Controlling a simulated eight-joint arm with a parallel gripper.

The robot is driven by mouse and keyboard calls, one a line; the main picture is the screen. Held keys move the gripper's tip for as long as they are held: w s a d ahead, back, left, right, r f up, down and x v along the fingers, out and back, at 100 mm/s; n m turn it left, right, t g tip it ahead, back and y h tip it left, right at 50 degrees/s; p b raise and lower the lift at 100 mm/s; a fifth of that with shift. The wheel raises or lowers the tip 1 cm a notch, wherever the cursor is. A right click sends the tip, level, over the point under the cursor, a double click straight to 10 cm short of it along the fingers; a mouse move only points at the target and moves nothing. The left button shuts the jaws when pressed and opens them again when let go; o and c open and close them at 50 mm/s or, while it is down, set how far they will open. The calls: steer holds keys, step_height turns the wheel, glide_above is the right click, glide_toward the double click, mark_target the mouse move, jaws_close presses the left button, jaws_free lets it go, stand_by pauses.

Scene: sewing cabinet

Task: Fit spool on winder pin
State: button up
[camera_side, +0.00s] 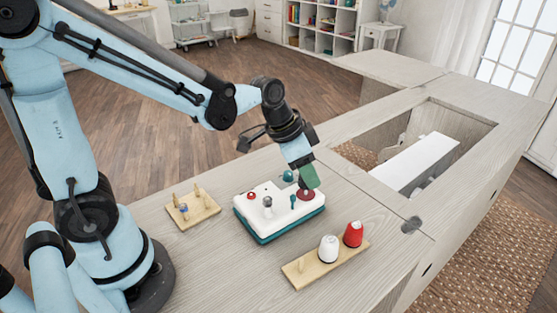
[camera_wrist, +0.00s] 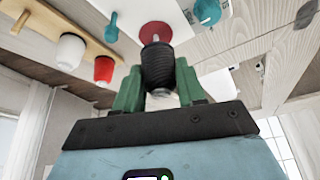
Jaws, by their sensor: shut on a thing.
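My gripper (camera_side: 308,178) is shut on a black spool (camera_wrist: 158,68), which shows between its green fingers (camera_wrist: 160,92) in the wrist view. In the side view the fingers hide the spool. The red disc (camera_side: 305,195) of the winder lies just under the fingers, at the right end of the white machine (camera_side: 262,218) with a teal base. In the wrist view the red disc (camera_wrist: 156,31) and its thin pale pin (camera_wrist: 155,38) appear right at the spool's far end. I cannot tell whether the pin tip is inside the spool.
A teal post (camera_side: 293,201) and a teal knob (camera_side: 288,176) stand close beside the disc. A wooden rack (camera_side: 300,271) with a white cone (camera_side: 328,248) and a red cone (camera_side: 353,234) lies in front. A small pegboard (camera_side: 205,214) lies left. The cabinet has an opening at right.

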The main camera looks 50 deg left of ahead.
steer(key=shift+f, duration=1.35)
stand_by(1.8)
steer(key=o, duration=1.1)
steer(key=shift+r, duration=0.1)
steer(key=v, duration=1.2)
steer(key=shift+s+a+f+n+t+y, duration=0.4)
steer(key=shift+s+f+n+t, duration=0.1)
steer(key=shift+s+n, duration=0.3)
steer(key=shift+s+a+f+n+t+y, duration=0.35)
steer(key=shift+s+f+n+t, duration=0.15)
steer(key=shift+s+n, duration=0.35)
steer(key=shift+s+a+f+n+t+y, duration=0.4)
steer(key=shift+s+f+n, duration=0.15)
steer(key=shift+n, duration=0.4)
